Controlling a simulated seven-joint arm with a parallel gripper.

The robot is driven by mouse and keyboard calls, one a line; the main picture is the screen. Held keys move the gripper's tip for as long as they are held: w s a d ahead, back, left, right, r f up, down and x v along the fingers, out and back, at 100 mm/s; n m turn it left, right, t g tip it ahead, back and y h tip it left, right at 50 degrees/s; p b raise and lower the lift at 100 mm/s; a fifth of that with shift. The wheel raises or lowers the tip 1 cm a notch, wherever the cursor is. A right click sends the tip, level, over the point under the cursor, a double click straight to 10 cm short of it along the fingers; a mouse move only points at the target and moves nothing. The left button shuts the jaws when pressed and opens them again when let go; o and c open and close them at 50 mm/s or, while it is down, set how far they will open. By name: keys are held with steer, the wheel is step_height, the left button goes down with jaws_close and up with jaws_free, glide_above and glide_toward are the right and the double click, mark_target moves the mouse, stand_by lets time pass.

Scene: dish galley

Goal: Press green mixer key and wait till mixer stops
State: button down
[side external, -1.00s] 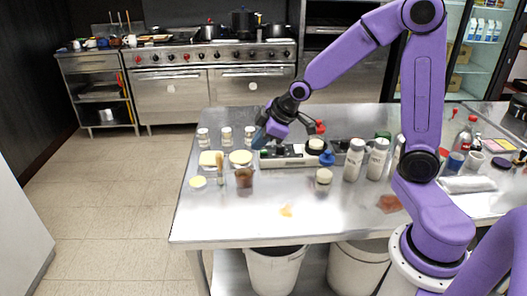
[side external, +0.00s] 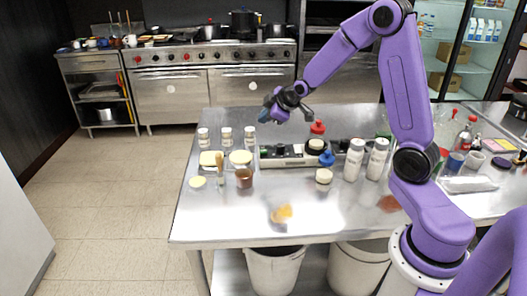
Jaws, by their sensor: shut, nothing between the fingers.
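The mixer (side external: 285,161) is a low, pale, wide unit with dark panels on the steel table. Small control marks show at its left end, and a green key (side external: 264,153) seems to be among them, too small to be sure. A pale-lidded jar (side external: 316,146) sits at its right end. My gripper (side external: 267,113) is shut and empty, in the air above and behind the mixer's left end, apart from it. Whether the mixer is running cannot be told.
A red-capped bottle (side external: 318,129) stands behind the mixer, a blue-capped one (side external: 327,159) in front. White shakers (side external: 354,160) stand to the right. Small jars (side external: 203,138) and a brown cup (side external: 244,179) stand left. The table's front is mostly clear, apart from an orange patch (side external: 282,213).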

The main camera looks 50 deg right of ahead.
mark_target(265, 152)
steer(key=shift+f, duration=4.4)
steer(key=shift+f, duration=0.1)
steer(key=shift+f, duration=0.3)
steer(key=shift+f, duration=0.45)
steer(key=shift+r, duration=0.9)
steer(key=shift+r, duration=2.5)
